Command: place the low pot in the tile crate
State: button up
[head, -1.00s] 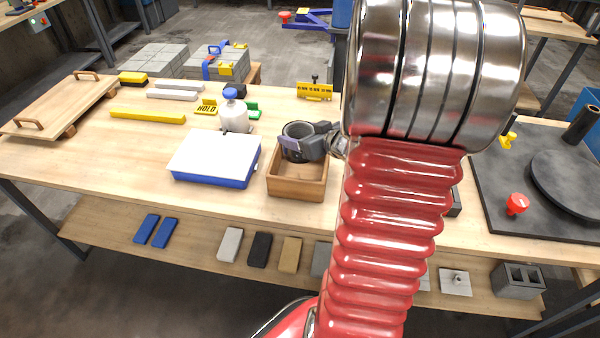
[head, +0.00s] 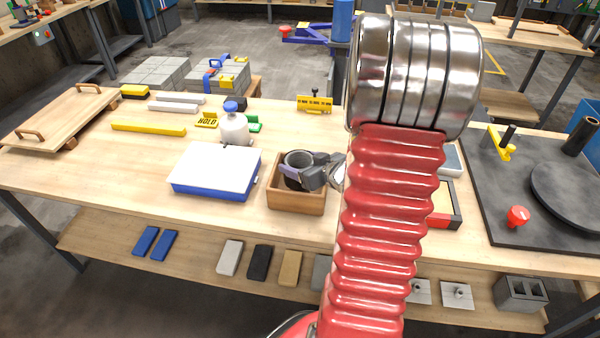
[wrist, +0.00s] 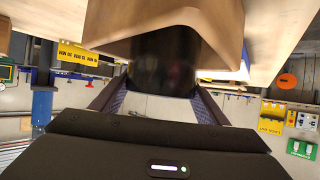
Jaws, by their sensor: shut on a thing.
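The low pot (head: 299,159) is a dark grey, open-topped cylinder, standing about upright. My gripper (head: 301,174) is shut on it, one finger across its near side. The tile crate (head: 296,201) is a small open wooden box on the table. The pot is within the crate's outline, its lower part hidden by the finger and the crate wall. Its rim shows above the crate. I cannot tell whether it touches the crate floor. In the wrist view the dark pot (wrist: 166,62) sits between my fingers (wrist: 163,88), with the wooden crate wall (wrist: 130,25) around it.
A white-topped blue box (head: 214,171) stands close left of the crate. A white bottle with a blue cap (head: 234,128) is behind it. A yellow block (head: 314,104) stands at the table's back. A dark plate (head: 500,215) lies at the right. My arm hides the table right of the crate.

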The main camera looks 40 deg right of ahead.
jog(key=shift+f, duration=2)
jog(key=o, duration=1.3)
jog(key=shift+f, duration=0.1)
jog(key=shift+s, duration=0.15)
jog(key=v, duration=1.1)
jog(key=shift+s+r, duration=0.25)
jog(key=shift+r, duration=0.05)
